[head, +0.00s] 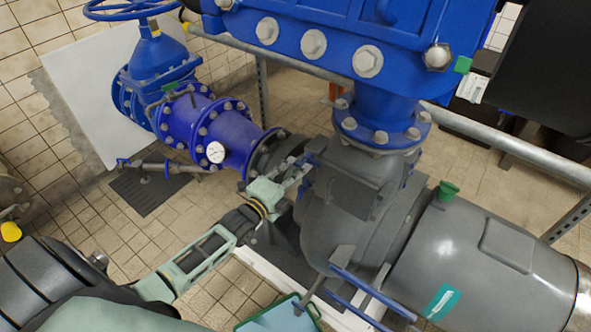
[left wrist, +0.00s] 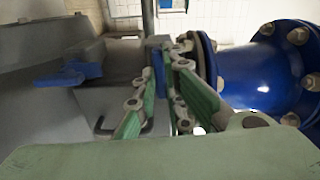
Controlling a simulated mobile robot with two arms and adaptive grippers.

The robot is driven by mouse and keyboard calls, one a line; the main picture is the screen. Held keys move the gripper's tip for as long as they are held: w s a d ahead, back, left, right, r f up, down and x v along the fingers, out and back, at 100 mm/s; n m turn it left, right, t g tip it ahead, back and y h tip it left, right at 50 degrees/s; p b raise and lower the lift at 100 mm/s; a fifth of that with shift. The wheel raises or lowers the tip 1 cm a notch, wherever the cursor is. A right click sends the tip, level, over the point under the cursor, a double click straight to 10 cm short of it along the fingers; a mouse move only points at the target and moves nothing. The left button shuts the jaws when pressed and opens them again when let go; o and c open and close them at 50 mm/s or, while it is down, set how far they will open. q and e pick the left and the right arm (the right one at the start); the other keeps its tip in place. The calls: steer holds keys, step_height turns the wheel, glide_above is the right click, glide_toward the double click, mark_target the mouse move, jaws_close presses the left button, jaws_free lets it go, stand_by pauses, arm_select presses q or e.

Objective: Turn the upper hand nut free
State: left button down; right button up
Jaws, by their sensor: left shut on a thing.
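My left gripper (head: 300,172) reaches in from the left to the dark grey pump housing (head: 345,205). Its green linked fingers are shut on a small blue piece, which I take for the upper hand nut (left wrist: 158,78), in the left wrist view. There my left gripper (left wrist: 168,85) has one finger on each side of the piece. Part of the nut is hidden by the fingers. A second blue, winged piece (left wrist: 62,77) sits apart from the fingers, at the left on the grey housing. My right gripper is not in view.
A blue flanged pipe (head: 222,135) with a white gauge (head: 215,152) stands left of my gripper. A large blue body (head: 330,35) overhangs from above. A grey motor (head: 480,262) and blue bars (head: 358,284) lie to the right. Tiled floor shows at the left.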

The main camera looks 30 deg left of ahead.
arm_select(q)
steer(key=n, duration=0.4)
steer(key=shift+p, duration=0.3)
steer(key=n, duration=0.4)
steer(key=shift+n, duration=0.3)
steer(key=shift+f+n+p, duration=0.1)
steer(key=shift+n+p, duration=0.25)
steer(key=shift+n, duration=3.95)
steer(key=c, duration=1.8)
jaws_free()
steer(key=shift+c, duration=0.2)
steer(key=s+a, duration=0.1)
steer(key=s, duration=1.1)
steer(key=shift+a, duration=0.35)
